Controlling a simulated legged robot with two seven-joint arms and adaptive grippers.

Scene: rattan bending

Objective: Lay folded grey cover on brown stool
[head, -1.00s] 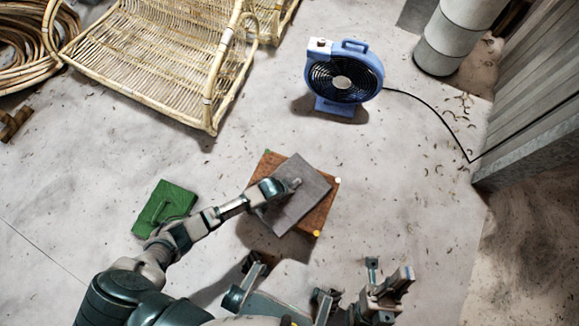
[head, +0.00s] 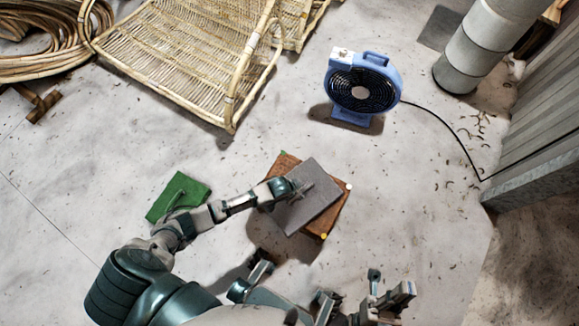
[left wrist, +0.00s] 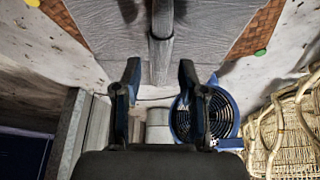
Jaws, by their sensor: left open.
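The folded grey cover (head: 315,205) lies on the brown stool (head: 334,217), turned at an angle to its top, so brown corners show around it. In the left wrist view the cover (left wrist: 100,25) fills the top, with the woven brown stool top (left wrist: 262,25) beside it. A grey raised strip or handle (left wrist: 161,50) on the cover points between my left fingers. My left gripper (left wrist: 159,85) is open around the strip's near end, with gaps on both sides. It also shows over the cover in the head view (head: 298,187). My right gripper (head: 391,284) is open and empty, away from the stool.
A green folded item (head: 180,192) lies on the floor left of the stool. A blue fan (head: 363,85) with a black cable stands behind it. A rattan chair frame (head: 190,60) and cane coils (head: 45,50) are at back left. Floor right of the stool is clear.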

